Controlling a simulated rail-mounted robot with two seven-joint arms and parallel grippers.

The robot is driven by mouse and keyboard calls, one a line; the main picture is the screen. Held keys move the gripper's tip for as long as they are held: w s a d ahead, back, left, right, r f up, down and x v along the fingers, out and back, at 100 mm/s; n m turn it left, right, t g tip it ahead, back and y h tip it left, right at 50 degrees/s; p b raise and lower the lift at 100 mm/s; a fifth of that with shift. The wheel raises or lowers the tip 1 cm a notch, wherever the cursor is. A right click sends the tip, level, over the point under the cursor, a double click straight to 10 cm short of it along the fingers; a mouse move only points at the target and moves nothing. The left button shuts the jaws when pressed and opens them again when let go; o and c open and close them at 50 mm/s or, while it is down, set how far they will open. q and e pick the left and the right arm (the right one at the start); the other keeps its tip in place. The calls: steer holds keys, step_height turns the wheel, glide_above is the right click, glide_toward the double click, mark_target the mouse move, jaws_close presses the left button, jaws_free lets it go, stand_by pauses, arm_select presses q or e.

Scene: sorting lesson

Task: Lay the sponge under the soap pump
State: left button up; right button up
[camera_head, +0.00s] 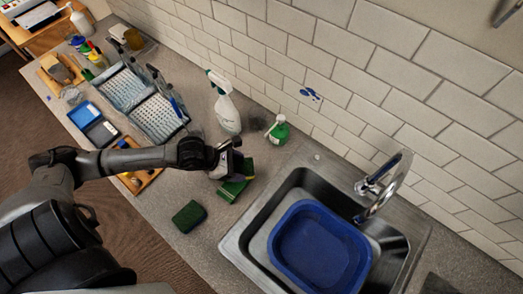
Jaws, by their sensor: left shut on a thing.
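My left gripper (226,171) reaches over the counter left of the sink and is shut on a green and yellow sponge (231,191). Green and yellow parts show below and beside the fingers; I cannot tell whether they are one sponge or two. A dark green sponge (188,216) lies flat on the counter nearer the front edge, apart from the gripper. The soap pump (278,131), a green bottle with a white top, stands upright behind the sink's left corner, to the right of and beyond the gripper. My right gripper is not in view.
A white spray bottle (228,113) stands by the wall. The steel sink (237,243) holds a blue basin (320,247) under a faucet (385,185). Trays (158,118) and a blue box (92,122) fill the left counter. Bare counter surrounds the dark green sponge.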

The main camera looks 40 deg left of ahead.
arm_select(q)
steer(key=w+f, duration=0.1)
steer(key=w, duration=0.6)
steer(key=w+f, duration=0.1)
steer(key=w, duration=0.3)
steer(key=shift+w+a+f+p, duration=0.3)
steer(key=shift+a, duration=0.05)
steer(key=shift+f, duration=1.85)
steer(key=shift+w+f, duration=0.25)
steer(key=shift+f, duration=0.1)
steer(key=shift+f, duration=0.1)
steer(key=o, duration=0.9)
steer(key=shift+o, duration=0.2)
